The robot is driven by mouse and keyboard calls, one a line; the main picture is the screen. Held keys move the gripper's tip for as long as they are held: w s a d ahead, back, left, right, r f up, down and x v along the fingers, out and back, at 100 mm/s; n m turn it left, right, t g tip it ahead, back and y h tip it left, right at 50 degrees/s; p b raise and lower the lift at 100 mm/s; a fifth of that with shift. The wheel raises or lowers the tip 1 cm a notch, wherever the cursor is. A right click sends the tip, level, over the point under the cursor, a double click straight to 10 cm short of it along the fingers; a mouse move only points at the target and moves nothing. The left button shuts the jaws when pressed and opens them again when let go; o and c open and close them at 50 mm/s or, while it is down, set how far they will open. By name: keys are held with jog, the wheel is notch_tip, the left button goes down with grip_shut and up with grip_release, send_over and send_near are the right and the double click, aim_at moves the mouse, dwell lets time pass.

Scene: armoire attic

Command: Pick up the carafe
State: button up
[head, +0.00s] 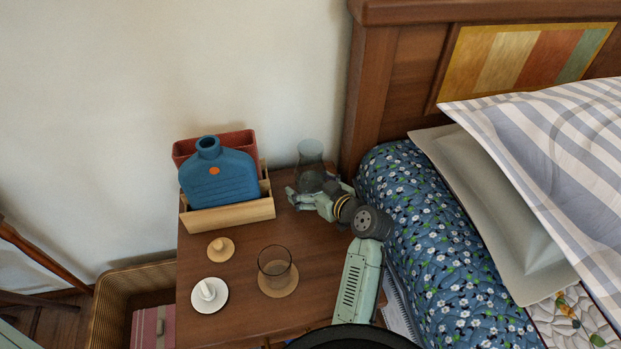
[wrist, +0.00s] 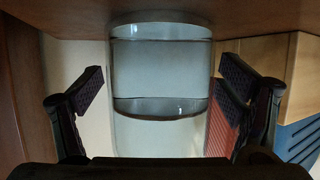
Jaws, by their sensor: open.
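The carafe (head: 311,154) is a clear, greyish glass vessel at the back right of the wooden nightstand, near the wall and the headboard. In the wrist view the carafe (wrist: 160,75) fills the middle, with a dark band and a liquid-like line across it. My gripper (head: 312,187) is at the carafe's lower part, reaching from the front. In the wrist view my gripper (wrist: 163,88) is open, one finger on each side of the carafe, with visible gaps between the pads and the glass. The carafe's base is partly hidden by my gripper in the head view.
A wooden box (head: 232,215) holding a blue bottle (head: 217,178) and a red container (head: 240,140) stands left of the carafe. A drinking glass (head: 274,266) on a coaster, a white dish (head: 209,296) and a wooden lidded piece (head: 221,249) are nearer the front. The bed (head: 430,240) borders the right.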

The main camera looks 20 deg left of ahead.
jog(key=shift+c, duration=0.4)
jog(key=c, duration=1.8)
jog(key=shift+c, duration=0.2)
jog(key=shift+r, duration=0.15)
